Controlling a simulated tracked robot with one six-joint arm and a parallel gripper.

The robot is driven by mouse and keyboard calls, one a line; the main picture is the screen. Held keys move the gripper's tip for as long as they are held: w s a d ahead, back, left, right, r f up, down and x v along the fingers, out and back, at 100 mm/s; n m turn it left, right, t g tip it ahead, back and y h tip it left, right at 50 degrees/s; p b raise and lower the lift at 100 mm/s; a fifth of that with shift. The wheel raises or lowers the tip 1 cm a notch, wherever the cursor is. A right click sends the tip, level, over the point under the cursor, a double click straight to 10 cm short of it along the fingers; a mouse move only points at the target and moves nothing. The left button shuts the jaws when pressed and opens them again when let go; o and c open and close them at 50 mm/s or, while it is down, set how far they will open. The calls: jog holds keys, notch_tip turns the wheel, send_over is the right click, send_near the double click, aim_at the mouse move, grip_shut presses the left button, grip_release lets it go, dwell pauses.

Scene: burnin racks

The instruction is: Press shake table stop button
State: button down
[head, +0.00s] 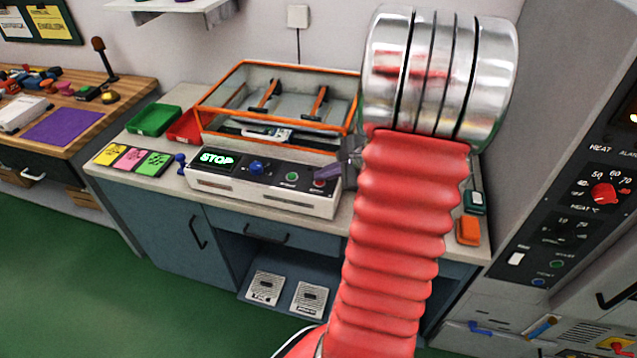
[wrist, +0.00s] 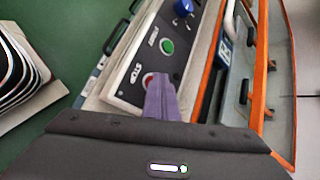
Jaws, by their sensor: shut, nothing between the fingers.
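The shake table (head: 198,119) is an orange-framed unit on the grey counter, with a white control box (head: 262,193) at its front. Its red stop button (head: 319,183) is at the right end of the panel, beside a green button (head: 292,177). In the wrist view the red stop button (wrist: 148,78), marked STOP, is partly hidden behind my fingertips. My gripper (head: 326,172), with purple fingers, is shut and empty. Its tips are at or just over the red button; I cannot tell whether they touch it. The display (head: 216,159) shows STOP in green.
A blue knob (head: 257,167) is on the panel left of the green button. A green tray (head: 153,119) and a red tray (head: 184,127) stand left of the shake table. A tall cabinet (head: 570,210) with a red dial is at the right.

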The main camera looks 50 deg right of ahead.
aim_at(323, 184)
jog(key=shift+r, duration=0.8)
jog(key=shift+r, duration=2.5)
